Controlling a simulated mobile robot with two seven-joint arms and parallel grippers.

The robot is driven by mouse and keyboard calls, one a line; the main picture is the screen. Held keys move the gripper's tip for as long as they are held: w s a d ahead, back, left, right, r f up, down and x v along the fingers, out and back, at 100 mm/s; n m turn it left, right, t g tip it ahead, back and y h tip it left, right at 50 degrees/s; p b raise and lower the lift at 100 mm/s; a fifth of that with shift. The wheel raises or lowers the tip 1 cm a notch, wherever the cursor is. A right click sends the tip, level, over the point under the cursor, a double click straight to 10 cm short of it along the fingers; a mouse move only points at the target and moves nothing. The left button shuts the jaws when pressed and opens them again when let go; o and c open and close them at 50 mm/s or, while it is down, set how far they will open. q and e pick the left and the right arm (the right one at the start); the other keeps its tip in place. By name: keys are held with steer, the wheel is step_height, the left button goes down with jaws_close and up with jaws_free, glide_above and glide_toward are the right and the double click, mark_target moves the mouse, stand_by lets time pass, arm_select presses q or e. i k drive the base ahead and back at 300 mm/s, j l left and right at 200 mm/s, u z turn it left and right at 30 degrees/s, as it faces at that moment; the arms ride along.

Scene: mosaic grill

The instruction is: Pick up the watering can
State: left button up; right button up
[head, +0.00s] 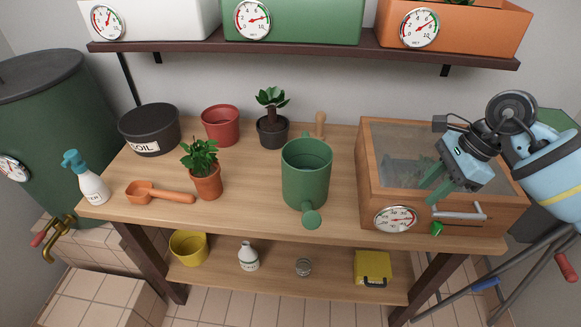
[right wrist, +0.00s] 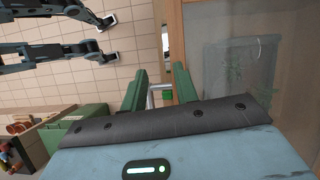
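The green watering can (head: 305,185) stands upright on the wooden table, right of its middle, with its round spout end (head: 312,219) toward the front edge. My right gripper (head: 432,183) is over the wooden box with the glass lid, to the right of the can and apart from it. Its two green fingers are spread in the right wrist view (right wrist: 160,88). A metal bar handle shows beyond the gap between them; I cannot tell whether they touch it. The can is not clearly seen in the right wrist view. My left gripper is not in view.
The wooden box (head: 365,175) with a dial fills the table's right end. Left of the can stand a potted plant (head: 207,187), a dark pot with a plant (head: 272,132), a red pot (head: 221,126) and an orange scoop (head: 160,193). A shelf (head: 300,49) hangs above.

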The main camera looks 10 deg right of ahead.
mark_target(307, 162)
steer(key=i+j, duration=0.85)
